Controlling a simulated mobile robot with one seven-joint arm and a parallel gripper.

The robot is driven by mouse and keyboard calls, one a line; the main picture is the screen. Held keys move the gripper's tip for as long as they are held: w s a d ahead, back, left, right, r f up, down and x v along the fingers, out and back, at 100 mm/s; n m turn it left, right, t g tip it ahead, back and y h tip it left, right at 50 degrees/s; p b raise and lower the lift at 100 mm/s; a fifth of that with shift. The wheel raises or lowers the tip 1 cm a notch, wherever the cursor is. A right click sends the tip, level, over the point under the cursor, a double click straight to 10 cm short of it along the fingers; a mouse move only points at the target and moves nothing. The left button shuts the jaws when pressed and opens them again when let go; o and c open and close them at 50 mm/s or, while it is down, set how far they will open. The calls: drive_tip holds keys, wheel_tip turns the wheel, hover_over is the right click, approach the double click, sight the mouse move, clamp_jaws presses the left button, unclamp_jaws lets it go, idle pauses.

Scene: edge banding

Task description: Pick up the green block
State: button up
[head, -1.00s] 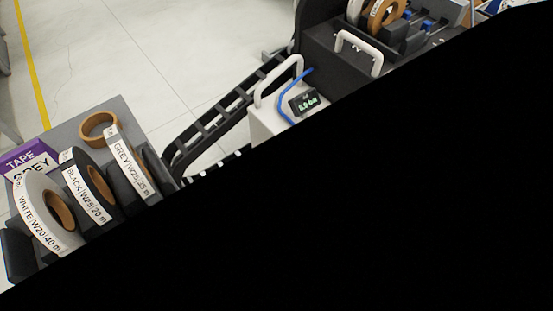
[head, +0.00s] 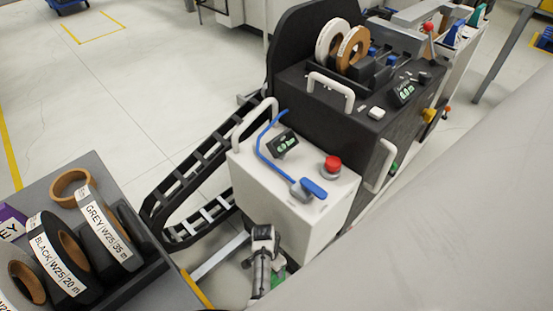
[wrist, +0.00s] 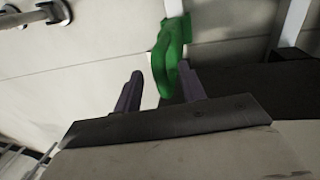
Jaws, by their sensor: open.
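In the wrist view, the green block (wrist: 171,52) is a bright green, uneven piece at the top centre. Its lower end shows between the two dark fingers of my gripper (wrist: 160,72), closer to the right finger. My gripper is open. I cannot tell from this view how deep the block sits between the fingers or whether it touches the right one. In the head view, a small bit of green (head: 278,280) shows low in the middle, beside a grey and black piece (head: 263,246). Most of it is hidden there.
A white cabinet (head: 250,185) with a red button (head: 332,166) stands just behind. A dark machine (head: 385,120) stands at its right. A grey tape rack (head: 88,165) is at the left, with a black cable chain (head: 160,205) between. Open floor (head: 90,100) lies at upper left.

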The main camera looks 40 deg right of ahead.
wheel_tip(320, 180, down, 2)
drive_tip(key=shift+s, duration=0.15)
drive_tip(key=shift+c, duration=0.2)
clamp_jaws()
